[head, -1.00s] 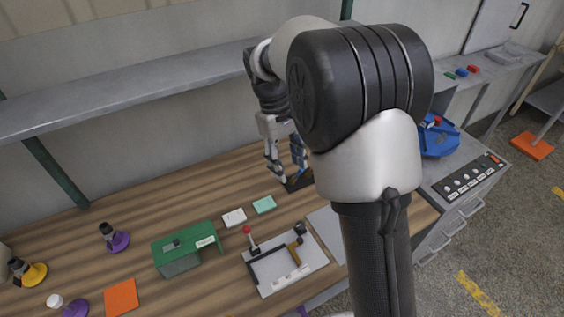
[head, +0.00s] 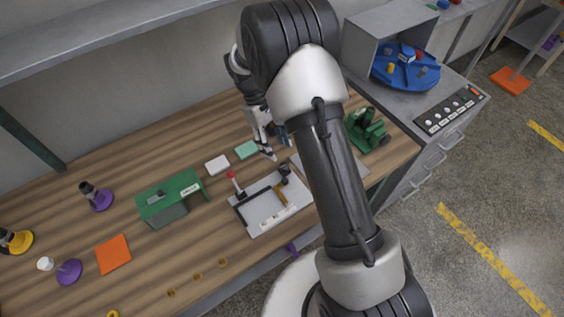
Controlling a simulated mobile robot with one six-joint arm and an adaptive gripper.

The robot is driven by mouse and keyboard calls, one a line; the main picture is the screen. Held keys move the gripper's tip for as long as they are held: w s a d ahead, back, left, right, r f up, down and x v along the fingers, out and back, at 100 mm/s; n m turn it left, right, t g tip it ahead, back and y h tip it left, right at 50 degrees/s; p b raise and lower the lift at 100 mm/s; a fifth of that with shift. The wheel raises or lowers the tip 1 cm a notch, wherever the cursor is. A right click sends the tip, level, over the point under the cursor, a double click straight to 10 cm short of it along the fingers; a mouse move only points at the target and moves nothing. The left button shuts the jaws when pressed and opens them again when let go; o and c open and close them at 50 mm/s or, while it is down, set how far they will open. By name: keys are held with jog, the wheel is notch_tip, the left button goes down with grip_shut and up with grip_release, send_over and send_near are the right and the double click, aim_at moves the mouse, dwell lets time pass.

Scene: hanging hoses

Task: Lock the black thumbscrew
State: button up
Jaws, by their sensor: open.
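A grey fixture plate (head: 262,217) lies on the wooden bench near its front edge. A small black knob (head: 284,171) stands at the plate's upper right corner; it looks like the black thumbscrew, but it is too small to tell its details or its turn. The plate also carries a red-tipped lever (head: 233,179), a black L-shaped bar and an orange-brown piece (head: 281,195). My gripper (head: 279,151) is open and points down just above and behind the black knob in the picture. I see no contact. My arm hides the area to the right.
A green box (head: 172,198), a white block (head: 218,165) and a teal block (head: 246,149) are left of the gripper. A green machine (head: 367,130) stands right of my arm. An orange mat (head: 113,254) and purple-based hose stands are further left. A shelf (head: 110,34) overhangs the back.

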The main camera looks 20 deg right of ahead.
aim_at(284, 165)
jog(key=b+x, duration=0.1)
jog(key=x, duration=0.5)
jog(key=shift+d+f, duration=0.1)
jog(key=shift+f, duration=0.1)
jog(key=c, duration=1.1)
